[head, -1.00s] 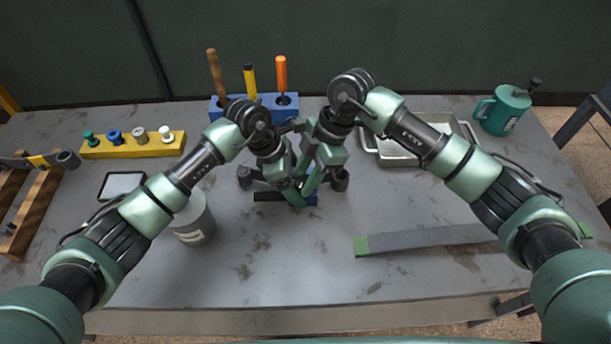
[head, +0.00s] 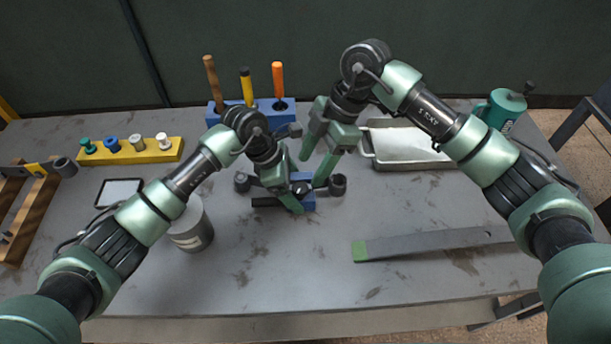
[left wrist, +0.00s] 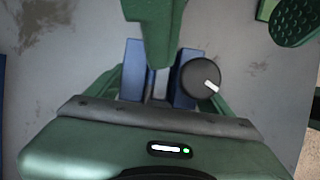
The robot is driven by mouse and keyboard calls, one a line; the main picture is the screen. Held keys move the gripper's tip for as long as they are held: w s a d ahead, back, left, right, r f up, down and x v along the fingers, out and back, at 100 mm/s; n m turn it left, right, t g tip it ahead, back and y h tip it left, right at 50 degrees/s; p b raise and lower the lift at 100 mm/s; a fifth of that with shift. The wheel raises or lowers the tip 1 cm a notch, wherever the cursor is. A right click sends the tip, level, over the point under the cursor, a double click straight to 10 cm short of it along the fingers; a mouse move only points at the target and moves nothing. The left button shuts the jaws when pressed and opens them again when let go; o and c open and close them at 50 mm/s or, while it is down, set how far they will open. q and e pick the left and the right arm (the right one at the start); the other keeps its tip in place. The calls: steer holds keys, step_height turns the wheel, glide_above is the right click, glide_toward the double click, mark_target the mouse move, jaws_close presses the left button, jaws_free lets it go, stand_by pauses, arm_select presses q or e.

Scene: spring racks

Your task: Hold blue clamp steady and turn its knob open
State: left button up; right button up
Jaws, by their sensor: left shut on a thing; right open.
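The blue clamp (head: 308,205) sits on the table in the middle of the head view, largely hidden by my left gripper (head: 292,203). My left gripper is shut on it. The left wrist view shows two blue parts of the clamp (left wrist: 132,70) beside a green finger. A dark round knob (left wrist: 201,78) with a white mark pointing to the lower right shows there beside the blue. My right gripper (head: 313,170) is open, its fingers spread and pointing down just beyond and right of the clamp. Whether it touches anything is hard to tell.
A blue block (head: 228,113) with upright tools stands behind. A metal tray (head: 376,160) and teal mug (head: 500,108) are at the back right. A grey canister (head: 190,232) stands left of the clamp, and a grey bar (head: 420,245) lies at front right. The front middle is clear.

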steer(key=v, duration=0.5)
steer(key=shift+d+r, duration=0.1)
steer(key=shift+r, duration=0.2)
steer(key=shift+f, duration=0.1)
steer(key=g+y, duration=0.2)
steer(key=y, duration=0.2)
glide_toward(301, 186)
steer(key=x, duration=0.8)
steer(key=shift+s+a+f, duration=0.15)
steer(key=shift+a+f, duration=0.05)
steer(key=shift+f, duration=0.05)
jaws_close()
